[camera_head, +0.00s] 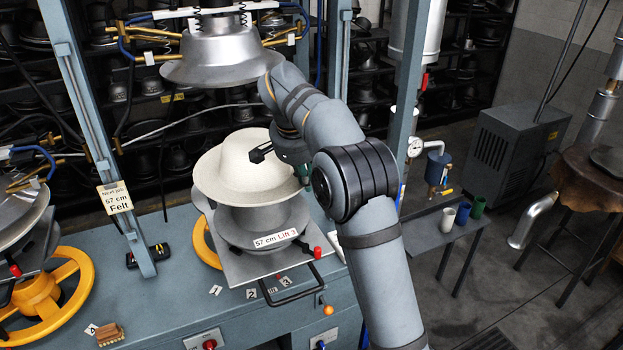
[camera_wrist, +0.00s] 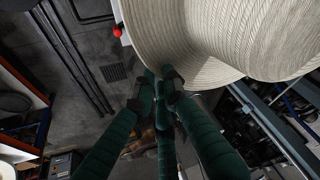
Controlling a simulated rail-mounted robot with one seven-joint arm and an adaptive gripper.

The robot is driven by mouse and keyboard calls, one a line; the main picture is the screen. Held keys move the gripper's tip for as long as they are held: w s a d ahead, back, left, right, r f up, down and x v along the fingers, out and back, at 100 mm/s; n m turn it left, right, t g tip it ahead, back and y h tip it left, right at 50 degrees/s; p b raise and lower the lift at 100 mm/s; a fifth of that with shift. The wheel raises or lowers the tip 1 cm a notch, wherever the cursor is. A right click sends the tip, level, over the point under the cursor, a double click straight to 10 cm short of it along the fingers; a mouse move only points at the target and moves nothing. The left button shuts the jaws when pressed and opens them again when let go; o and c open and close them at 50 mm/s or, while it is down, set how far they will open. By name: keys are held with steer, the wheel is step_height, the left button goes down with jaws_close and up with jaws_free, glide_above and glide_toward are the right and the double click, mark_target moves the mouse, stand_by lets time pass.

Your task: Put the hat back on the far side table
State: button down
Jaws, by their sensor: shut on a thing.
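The cream hat (camera_head: 245,165) is crown up over the grey lower mould (camera_head: 262,222), which is labelled "57 cm Lift 3". I cannot tell whether it touches the mould. My gripper (camera_head: 303,173) is at the right edge of the brim, mostly hidden behind my arm. In the wrist view my green, dark-tipped fingers (camera_wrist: 161,75) are shut on the brim edge of the hat (camera_wrist: 225,40). A narrow grey side table (camera_head: 428,238) stands to the right, beyond my arm. A stand with a brown cover (camera_head: 590,185) is at the far right.
The grey upper press head (camera_head: 222,60) hangs just above the hat, between blue-grey posts (camera_head: 85,110). Cups (camera_head: 463,213) stand on the right end of the side table. Floor shows between bench and side table.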

steer(key=s+d+r+b, duration=0.1)
steer(key=s+d+b, duration=0.4)
steer(key=s, duration=0.6)
steer(key=s+d+r+b, duration=0.1)
steer(key=s+d+b, duration=0.4)
steer(key=s, duration=0.7)
steer(key=shift+s+d+b, duration=0.2)
steer(key=shift+d+b, duration=0.15)
steer(key=shift+d, duration=0.3)
steer(key=shift+r, duration=0.1)
